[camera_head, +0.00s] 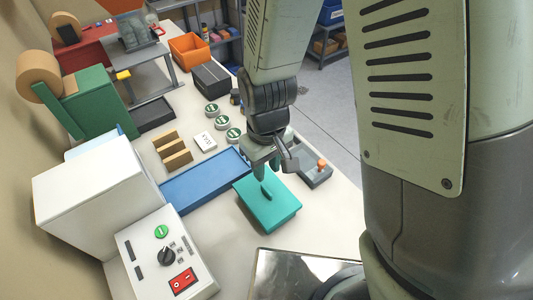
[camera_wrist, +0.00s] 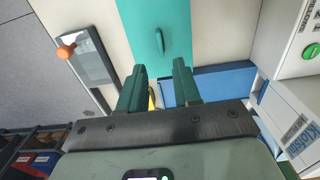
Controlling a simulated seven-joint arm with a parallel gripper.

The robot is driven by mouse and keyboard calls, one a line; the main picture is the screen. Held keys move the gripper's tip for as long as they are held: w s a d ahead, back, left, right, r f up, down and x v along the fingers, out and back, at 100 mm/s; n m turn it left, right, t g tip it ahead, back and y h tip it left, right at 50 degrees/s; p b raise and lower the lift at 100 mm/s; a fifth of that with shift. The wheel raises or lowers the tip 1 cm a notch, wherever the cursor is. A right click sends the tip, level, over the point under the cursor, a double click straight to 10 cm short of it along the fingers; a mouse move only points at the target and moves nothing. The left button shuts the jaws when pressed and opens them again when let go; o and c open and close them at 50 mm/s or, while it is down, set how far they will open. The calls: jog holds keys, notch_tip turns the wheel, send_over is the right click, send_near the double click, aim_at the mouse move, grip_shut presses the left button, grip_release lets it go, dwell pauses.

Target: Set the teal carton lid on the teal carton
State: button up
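A flat teal piece (camera_head: 272,212) with a small raised handle (camera_head: 266,191) on top lies on the worktop in the head view. It is the only teal thing I can make out, and I cannot tell whether it is the lid alone or the lid on the carton. My gripper (camera_head: 262,172) is at its far edge, partly in front of it. In the wrist view the teal top (camera_wrist: 150,14) and its handle (camera_wrist: 159,41) show beyond my fingertips. My gripper (camera_wrist: 158,75) is open there, with nothing held between the fingers.
A blue tray (camera_head: 203,183) lies just left of the teal piece. A grey box with an orange knob (camera_head: 321,164) stands to its right. A white control box (camera_head: 140,257) with a red switch is at front left. Round green-topped tins (camera_head: 221,122) and tan blocks stand farther back.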

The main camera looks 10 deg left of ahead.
jog(key=d+r+m+t, duration=0.2)
jog(key=d+r, duration=0.3)
jog(key=r, duration=0.5)
jog(key=d+r+m+t, duration=0.15)
jog(key=d+r, duration=0.25)
jog(key=r, duration=0.5)
jog(key=s+d+r+m+t, duration=0.2)
jog(key=s+d+r+m, duration=0.3)
jog(key=s+d+r, duration=0.2)
notch_tip(320, 180, up, 2)
jog(key=shift+s+d+r, duration=0.25)
jog(key=shift+s+d, duration=0.15)
jog(key=shift+s, duration=0.2)
